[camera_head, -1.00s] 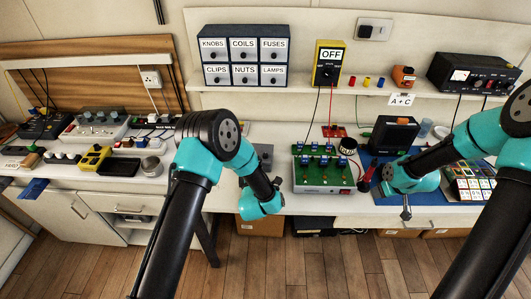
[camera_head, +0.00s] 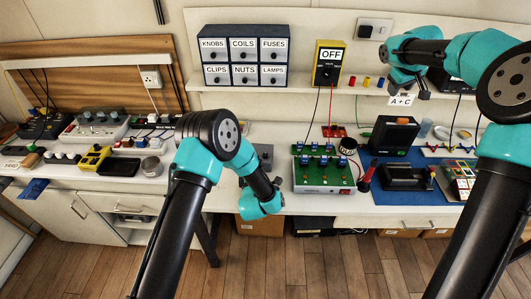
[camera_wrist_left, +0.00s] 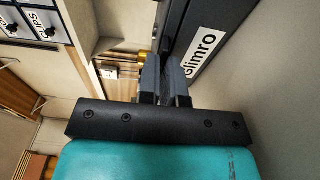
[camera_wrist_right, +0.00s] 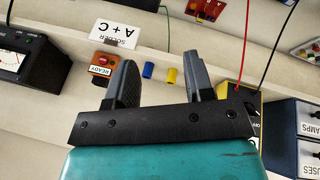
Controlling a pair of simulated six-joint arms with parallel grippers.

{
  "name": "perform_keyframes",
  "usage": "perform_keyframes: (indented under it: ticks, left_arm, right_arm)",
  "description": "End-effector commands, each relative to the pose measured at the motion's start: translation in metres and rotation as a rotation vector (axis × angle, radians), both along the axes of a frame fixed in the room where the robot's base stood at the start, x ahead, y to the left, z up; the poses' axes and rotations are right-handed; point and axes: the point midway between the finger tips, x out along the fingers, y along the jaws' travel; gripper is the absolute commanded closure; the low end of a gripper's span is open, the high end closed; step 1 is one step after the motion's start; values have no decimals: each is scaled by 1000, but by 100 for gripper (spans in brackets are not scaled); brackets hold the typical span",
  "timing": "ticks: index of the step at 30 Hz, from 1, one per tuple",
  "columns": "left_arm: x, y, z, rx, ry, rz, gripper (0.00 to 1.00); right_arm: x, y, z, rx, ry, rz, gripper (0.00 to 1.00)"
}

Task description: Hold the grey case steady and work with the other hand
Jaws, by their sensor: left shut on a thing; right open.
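In the head view the left fingers are hidden below the teal wrist, and I cannot surely match the case there. My right gripper (camera_head: 408,85) is raised in front of the shelf at the right. It is open and empty, and its spread fingers also show in the right wrist view (camera_wrist_right: 160,75).
A green-topped switch box (camera_head: 322,173) stands at the table's front middle. A blue mat (camera_head: 392,198) carries a black device (camera_head: 405,177). On the shelf are small red, blue and yellow caps (camera_head: 366,82), a yellow meter (camera_head: 329,63) reading OFF and labelled drawers (camera_head: 245,55). An "A + C" sign (camera_wrist_right: 115,33) hangs there.

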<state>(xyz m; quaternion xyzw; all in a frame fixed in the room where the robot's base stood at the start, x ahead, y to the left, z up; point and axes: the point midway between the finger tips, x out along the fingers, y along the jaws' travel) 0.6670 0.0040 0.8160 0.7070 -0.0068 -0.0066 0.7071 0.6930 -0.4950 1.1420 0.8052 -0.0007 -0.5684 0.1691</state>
Motion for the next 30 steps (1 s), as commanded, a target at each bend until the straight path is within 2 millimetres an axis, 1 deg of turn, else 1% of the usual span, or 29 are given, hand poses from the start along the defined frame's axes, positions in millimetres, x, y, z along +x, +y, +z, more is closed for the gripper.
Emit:
perform_keyframes:
  ticks: [1,7,9,14,17,20,21,23,24,26,27,29,30]
  left_arm:
    - [0,0,0,0,0,0,100]
    - [0,0,0,0,0,0,100]
    - [0,0,0,0,0,0,100]
    - [0,0,0,0,0,0,100]
    - [0,0,0,0,0,0,100]
    - [0,0,0,0,0,0,100]
    - [0,0,0,0,0,0,100]
    - [0,0,0,0,0,0,100]
    - [0,0,0,0,0,0,100]
    - [0,0,0,0,0,0,100]
    - [0,0,0,0,0,0,100]
    - [0,0,0,0,0,0,100]
    - [0,0,0,0,0,0,100]
  right_arm:
    - [4,4,15,-7,-6,-8,52]
    - [10,15,63,-26,-10,-49,52]
    - [20,39,43,-18,25,10,52]
    - [38,89,14,-6,82,128,52]
    - [47,129,-7,1,125,219,52]
    - [56,176,-33,11,176,324,52]
    - [58,197,-44,14,197,371,52]
    - [60,230,-61,19,233,447,52]
    - [61,252,-73,22,256,496,52]
    - [59,285,-90,28,291,572,52]
    - [58,308,-102,29,316,622,52]
    - [54,339,-118,33,349,693,52]
    - [50,359,-129,35,371,739,52]
